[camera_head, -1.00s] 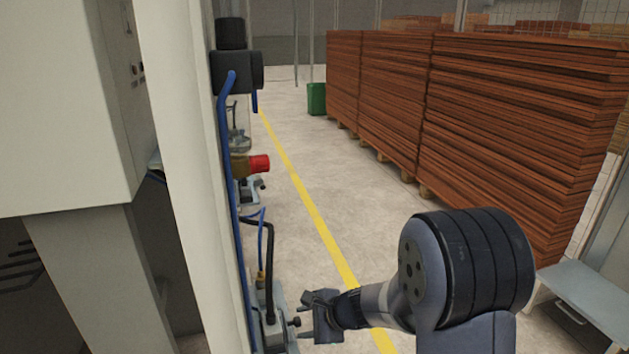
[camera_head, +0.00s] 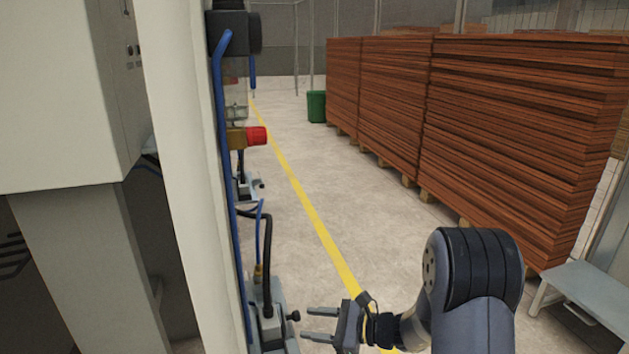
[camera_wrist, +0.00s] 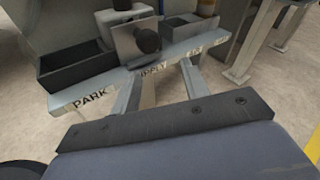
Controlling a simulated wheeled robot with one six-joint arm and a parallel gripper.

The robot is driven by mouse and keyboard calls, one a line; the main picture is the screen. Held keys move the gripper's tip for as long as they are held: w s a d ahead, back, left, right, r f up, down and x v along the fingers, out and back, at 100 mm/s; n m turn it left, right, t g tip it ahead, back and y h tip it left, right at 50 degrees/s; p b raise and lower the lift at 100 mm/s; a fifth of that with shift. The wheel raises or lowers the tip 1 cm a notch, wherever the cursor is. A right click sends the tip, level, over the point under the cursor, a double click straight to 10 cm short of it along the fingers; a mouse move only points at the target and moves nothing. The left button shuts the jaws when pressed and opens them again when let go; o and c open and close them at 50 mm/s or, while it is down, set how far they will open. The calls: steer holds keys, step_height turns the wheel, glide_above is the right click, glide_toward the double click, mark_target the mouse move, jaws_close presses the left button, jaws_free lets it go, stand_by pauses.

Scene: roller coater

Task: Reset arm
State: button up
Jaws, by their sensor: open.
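My arm comes up from the lower right of the head view, and my gripper (camera_head: 322,325) points left toward the machine side. Its two fingers are apart with nothing visible between them. The fingertips are close to a metal unit (camera_head: 272,318) with a black hose and a dark knob at the machine's foot; I cannot tell whether they touch. In the wrist view, a pale shelf (camera_wrist: 125,92) marked "PARK" bears a dark open bin (camera_wrist: 82,66) and a bracket with a black round knob (camera_wrist: 146,40). The gripper fingers do not show clearly there.
A white machine column (camera_head: 185,150) stands left, with a blue hose (camera_head: 226,170) and a red-capped valve (camera_head: 256,136). Tall stacks of red-brown boards (camera_head: 510,130) line the right. A grey bench (camera_head: 590,290) is at lower right. The aisle floor (camera_head: 320,170) with a yellow line is clear.

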steer(key=s+d+f+m+y, duration=0.1)
steer(key=s+d+y, duration=0.1)
steer(key=d, duration=0.5)
steer(key=shift+f, duration=0.15)
steer(key=shift+s+d, duration=0.1)
stand_by(0.4)
